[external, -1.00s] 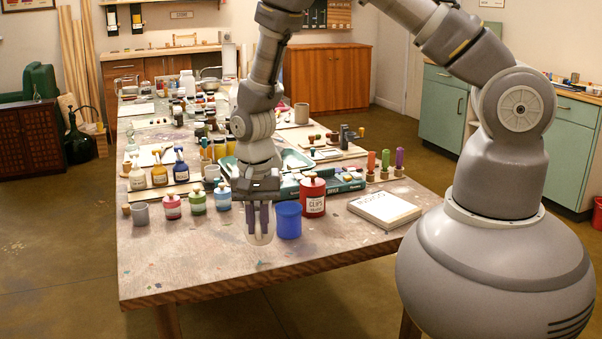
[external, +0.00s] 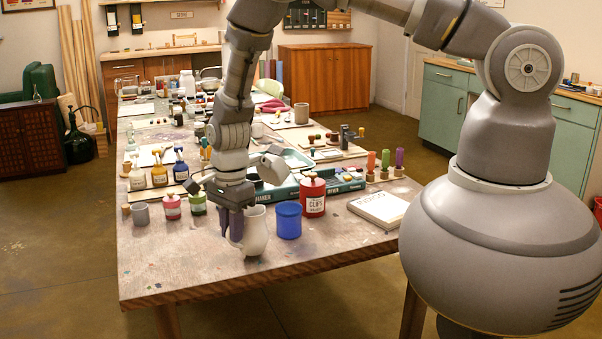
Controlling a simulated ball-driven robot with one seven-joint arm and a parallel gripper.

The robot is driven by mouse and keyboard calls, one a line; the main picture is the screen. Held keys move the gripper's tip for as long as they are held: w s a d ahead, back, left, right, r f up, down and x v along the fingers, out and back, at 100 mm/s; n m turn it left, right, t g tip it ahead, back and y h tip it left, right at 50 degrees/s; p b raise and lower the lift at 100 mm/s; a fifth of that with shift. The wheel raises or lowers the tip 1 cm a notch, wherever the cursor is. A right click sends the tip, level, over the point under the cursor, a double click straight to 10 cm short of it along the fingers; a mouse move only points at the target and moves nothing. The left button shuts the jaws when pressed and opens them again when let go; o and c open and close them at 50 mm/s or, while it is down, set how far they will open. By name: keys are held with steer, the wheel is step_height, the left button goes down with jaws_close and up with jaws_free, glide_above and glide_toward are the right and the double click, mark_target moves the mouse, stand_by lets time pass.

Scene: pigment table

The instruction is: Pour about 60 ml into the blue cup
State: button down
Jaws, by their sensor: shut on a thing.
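The blue cup (external: 289,221) stands upright on the near part of the table. A white jug (external: 256,232) stands upright just left of it, with a small gap between them. My gripper (external: 232,228) points down at the jug's left side and is shut on the jug, apparently at its handle. The fingers hide the part they hold. I cannot tell whether the jug's base touches the table. The insides of the jug and cup are not visible.
A red lidded jar (external: 312,196) stands close behind and right of the cup. The table's front is clear.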

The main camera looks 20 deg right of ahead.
mark_target(261, 209)
steer(key=shift+w+d+r+g+y+b, duration=0.35)
steer(key=shift+d+y+b, duration=0.15)
steer(key=shift+b, duration=0.6)
steer(key=shift+w+d+r+g+y+b, duration=0.25)
steer(key=shift+d+y+b, duration=0.25)
steer(key=shift+b, duration=0.6)
steer(key=d+y+b, duration=0.1)
steer(key=b, duration=0.1)
steer(key=w+d+r+g+y+b, duration=0.1)
steer(key=b, duration=0.1)
steer(key=shift+w+d+b, duration=0.15)
steer(key=shift+b, duration=0.2)
steer(key=shift+w+d+r+g+y+b, duration=0.3)
steer(key=shift+d+r+g+y+b, duration=0.15)
steer(key=shift+d+r+y+b, duration=0.3)
steer(key=shift+w+d+r+g+y+b, duration=0.35)
steer(key=shift+d+r+g+y+b, duration=0.15)
steer(key=shift+y+b, duration=0.3)
steer(key=shift+w+d+r+g+y+b, duration=0.3)
steer(key=shift+d+r+g+y+b, duration=0.2)
steer(key=shift+r+y+b, duration=0.3)
steer(key=shift+d, duration=0.1)
steer(key=shift+w+d+r+g+y+b, duration=0.2)
steer(key=shift+d+r+g+y, duration=0.1)
steer(key=shift+r+y, duration=0.3)
steer(key=shift+w+d+r+g+y+b, duration=0.15)
steer(key=shift+d+r+g+y, duration=0.1)
steer(key=shift+r+y, duration=0.3)
steer(key=shift+r, duration=0.2)
